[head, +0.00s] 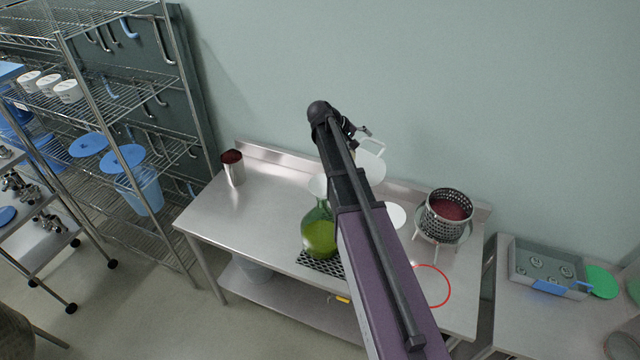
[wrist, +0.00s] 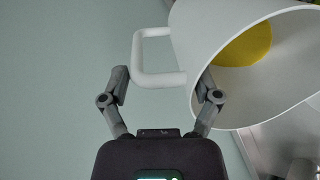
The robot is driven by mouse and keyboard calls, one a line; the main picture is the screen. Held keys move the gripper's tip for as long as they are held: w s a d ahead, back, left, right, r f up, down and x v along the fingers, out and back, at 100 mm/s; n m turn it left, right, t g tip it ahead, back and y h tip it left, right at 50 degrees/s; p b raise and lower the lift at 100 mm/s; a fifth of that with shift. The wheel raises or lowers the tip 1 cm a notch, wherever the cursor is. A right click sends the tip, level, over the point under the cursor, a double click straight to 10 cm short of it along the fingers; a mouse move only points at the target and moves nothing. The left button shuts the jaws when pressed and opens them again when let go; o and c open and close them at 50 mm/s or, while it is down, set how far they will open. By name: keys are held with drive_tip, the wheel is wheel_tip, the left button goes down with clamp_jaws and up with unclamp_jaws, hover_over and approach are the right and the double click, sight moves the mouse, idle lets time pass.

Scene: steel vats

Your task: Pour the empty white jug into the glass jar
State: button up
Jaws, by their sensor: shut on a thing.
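The white jug (head: 371,166) is up above the steel table, partly hidden behind my arm in the head view. My gripper (wrist: 165,78) is shut on the jug's handle (wrist: 154,33). In the wrist view the jug (wrist: 190,50) looks tilted, with its wide mouth facing down and right. A yellow patch (wrist: 246,46) shows inside it, so it does not look plainly empty. The round glass jar (head: 319,238), with green liquid inside, stands on the table by a black grate, left of my arm. A white piece (head: 318,186) shows at its neck, partly hidden.
A steel cup with dark red contents (head: 233,168) stands at the table's back left. A perforated basket (head: 447,212) with red contents stands at the right. The table's left part (head: 225,210) is clear.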

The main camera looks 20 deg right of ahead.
drive_tip(key=shift+s+a+r+h+b, duration=0.15)
drive_tip(key=shift+a+r+h+b, duration=0.15)
drive_tip(key=shift+a+r+h, duration=0.4)
idle(1.0)
drive_tip(key=shift+a, duration=0.15)
